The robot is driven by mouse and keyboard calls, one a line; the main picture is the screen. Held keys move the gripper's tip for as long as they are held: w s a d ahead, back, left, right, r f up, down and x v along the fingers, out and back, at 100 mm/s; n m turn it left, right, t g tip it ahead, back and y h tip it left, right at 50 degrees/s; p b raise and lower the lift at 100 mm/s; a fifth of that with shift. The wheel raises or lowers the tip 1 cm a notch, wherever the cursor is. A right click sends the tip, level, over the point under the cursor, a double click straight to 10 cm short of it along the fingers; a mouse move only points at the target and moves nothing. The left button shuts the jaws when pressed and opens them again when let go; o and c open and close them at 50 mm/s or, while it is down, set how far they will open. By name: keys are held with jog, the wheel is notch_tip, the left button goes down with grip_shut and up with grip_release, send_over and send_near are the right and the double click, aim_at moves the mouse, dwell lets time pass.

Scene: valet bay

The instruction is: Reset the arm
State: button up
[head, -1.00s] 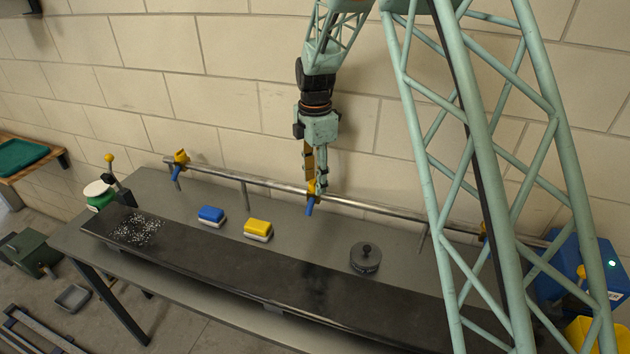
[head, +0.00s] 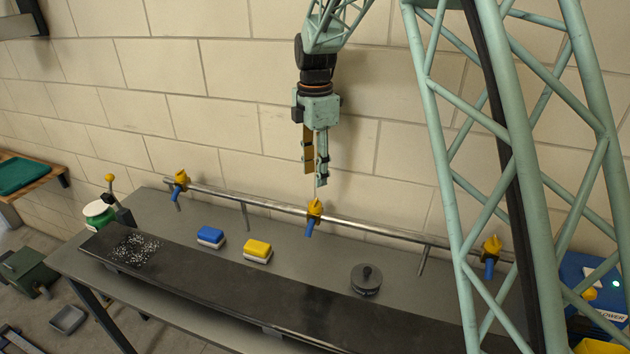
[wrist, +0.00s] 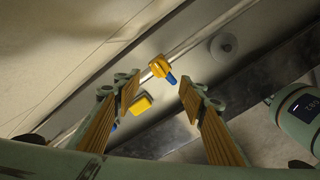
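My gripper (head: 315,172) hangs with its fingers down in the head view, above the pipe rail and just over the middle yellow-and-blue valve (head: 314,214). In the wrist view my gripper's two fingers (wrist: 158,100) stand wide apart with nothing between their pads. The same valve (wrist: 161,67) shows beyond the fingertips, clear of them. The gripper holds nothing and appears to touch nothing.
A pipe rail (head: 375,228) runs along the grey bench's back. A blue sponge (head: 211,236), a yellow sponge (head: 257,250) and a dark knobbed disc (head: 366,280) sit on the bench. A speckled patch (head: 135,250) lies left. A blue machine (head: 590,275) stands right.

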jog(key=shift+r, duration=0.4)
jog(key=s+d+r+m+t+b, duration=0.1)
jog(key=s+d+r+m, duration=0.35)
jog(key=s, duration=0.35)
jog(key=s+d+r+m+b, duration=0.2)
jog(key=s+d+r+m, duration=0.1)
jog(key=s+d+r, duration=0.3)
jog(key=s+d+r+m+t+b, duration=0.1)
jog(key=s+d+r+m, duration=0.3)
jog(key=s, duration=0.5)
jog(key=s+d+f+m+b, duration=0.1)
jog(key=s+m, duration=0.3)
jog(key=s, duration=0.6)
jog(key=s+d+f+m+t+b, duration=0.1)
jog(key=s+d+m, duration=0.3)
jog(key=s, duration=0.6)
jog(key=s+d+f+m+t+b, duration=0.1)
jog(key=s+d+f+m+b, duration=0.2)
jog(key=s, duration=0.7)
jog(key=shift+s+d+f+m, duration=0.2)
jog(key=shift+f+m, duration=0.1)
jog(key=shift+m, duration=0.25)
